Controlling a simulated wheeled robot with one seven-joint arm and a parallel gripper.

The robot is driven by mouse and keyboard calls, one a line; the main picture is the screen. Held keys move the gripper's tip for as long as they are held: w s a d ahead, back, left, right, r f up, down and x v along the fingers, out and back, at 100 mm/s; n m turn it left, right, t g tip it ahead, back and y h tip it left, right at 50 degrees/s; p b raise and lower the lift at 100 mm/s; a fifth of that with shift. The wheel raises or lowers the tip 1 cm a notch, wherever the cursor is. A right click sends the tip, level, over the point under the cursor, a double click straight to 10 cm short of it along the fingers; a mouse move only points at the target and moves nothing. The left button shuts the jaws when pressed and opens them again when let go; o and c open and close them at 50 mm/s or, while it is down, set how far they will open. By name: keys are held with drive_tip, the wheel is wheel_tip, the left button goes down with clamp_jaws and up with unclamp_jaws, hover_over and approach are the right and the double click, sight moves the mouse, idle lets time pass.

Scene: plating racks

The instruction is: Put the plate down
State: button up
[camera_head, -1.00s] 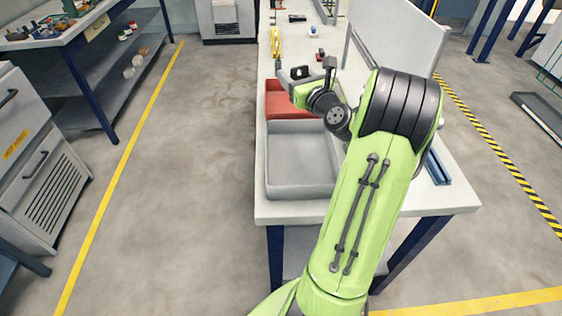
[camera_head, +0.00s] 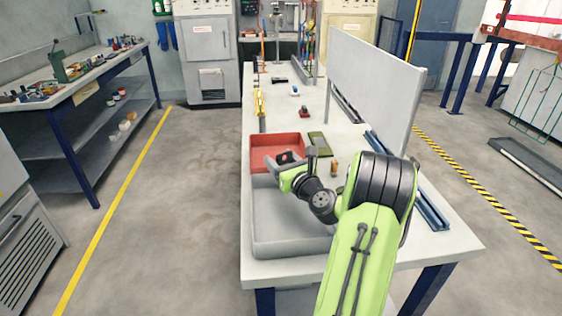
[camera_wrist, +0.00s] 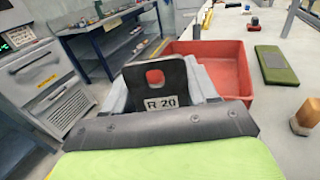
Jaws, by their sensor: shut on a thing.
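The plate (camera_wrist: 177,80) is dark, with a hole and a white label reading "R 20". It stands up from my gripper in the wrist view, and red shows through the hole. In the head view the plate (camera_head: 284,157) is small and dark at the end of my gripper (camera_head: 290,168). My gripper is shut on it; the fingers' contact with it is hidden. The plate appears in front of the red tray (camera_head: 258,141), near the border with the grey tray (camera_head: 262,235). I cannot tell how high above the trays it is.
A green flat block (camera_head: 319,144) and a small orange-brown object (camera_head: 334,168) sit on the white table (camera_head: 462,243) right of the red tray. A tall grey panel (camera_head: 372,75) and blue rails (camera_head: 425,205) line its right side. A workbench (camera_head: 85,75) stands left across the aisle.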

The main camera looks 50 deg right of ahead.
drive_tip(key=shift+f, duration=0.4)
drive_tip(key=o, duration=1.1)
drive_tip(key=shift+o, duration=0.2)
drive_tip(key=shift+r, duration=0.1)
